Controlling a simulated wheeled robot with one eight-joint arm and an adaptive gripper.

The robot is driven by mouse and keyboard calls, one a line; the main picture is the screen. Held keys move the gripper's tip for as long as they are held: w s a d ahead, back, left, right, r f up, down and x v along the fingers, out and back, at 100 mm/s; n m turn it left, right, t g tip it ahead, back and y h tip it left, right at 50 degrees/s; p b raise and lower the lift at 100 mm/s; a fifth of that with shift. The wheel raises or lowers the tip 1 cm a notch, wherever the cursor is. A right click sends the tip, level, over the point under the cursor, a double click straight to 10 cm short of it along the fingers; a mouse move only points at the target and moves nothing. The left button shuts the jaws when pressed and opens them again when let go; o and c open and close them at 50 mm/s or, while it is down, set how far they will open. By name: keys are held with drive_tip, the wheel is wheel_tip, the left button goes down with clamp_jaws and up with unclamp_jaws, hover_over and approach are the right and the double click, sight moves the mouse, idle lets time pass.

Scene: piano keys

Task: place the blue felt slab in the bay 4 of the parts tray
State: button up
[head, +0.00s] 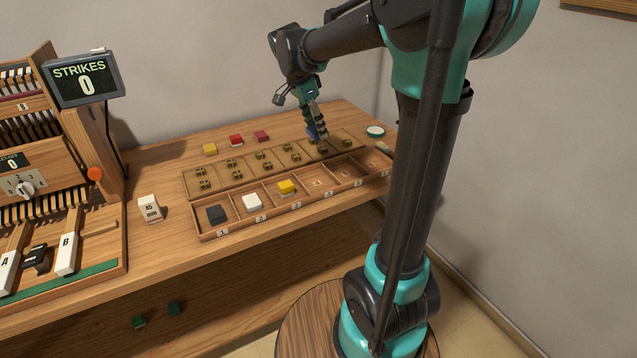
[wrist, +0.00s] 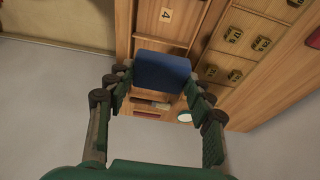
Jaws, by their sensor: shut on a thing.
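The blue felt slab (wrist: 162,72) is held between the two fingers of my gripper (wrist: 160,82), shown large in the wrist view. In the head view my gripper (head: 317,133) hangs above the brass-fitted board behind the tray, with a small blue edge of the slab (head: 312,132) showing. The parts tray (head: 208,236) has a row of numbered bays. Bay 4 (head: 318,183) is empty, with its label on the floor. In the wrist view the bay 4 label (wrist: 166,15) shows just beyond the slab, which hides part of the tray.
Bay 1 holds a dark slab (head: 216,214), bay 2 a white one (head: 252,202), bay 3 a yellow one (head: 287,187). The right-hand bays look empty. Yellow, red and crimson blocks (head: 236,140) lie behind the board.

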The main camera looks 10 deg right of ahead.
sight(319, 183)
wheel_tip(319, 183, down, 18)
drive_tip(key=shift+r, duration=0.1)
idle(0.4)
drive_tip(key=o, duration=0.8)
drive_tip(key=shift+o, duration=0.2)
drive_tip(key=w+v, duration=0.1)
drive_tip(key=v, duration=1)
drive_tip(key=s+d+f+n+t+y, duration=0.1)
drive_tip(key=s+d+f+n, duration=0.1)
drive_tip(key=s+f+n, duration=0.2)
drive_tip(key=s+d+f+n+t+y, duration=0.1)
drive_tip(key=s+f+n, duration=0.3)
drive_tip(key=s, duration=0.6)
drive_tip(key=s+d+f+n+t+y, duration=0.1)
drive_tip(key=s+d+f+n, duration=0.2)
drive_tip(key=s+n, duration=0.3)
drive_tip(key=shift+s+d+f, duration=0.4)
drive_tip(key=shift+s+d, duration=0.1)
drive_tip(key=shift+s, duration=0.5)
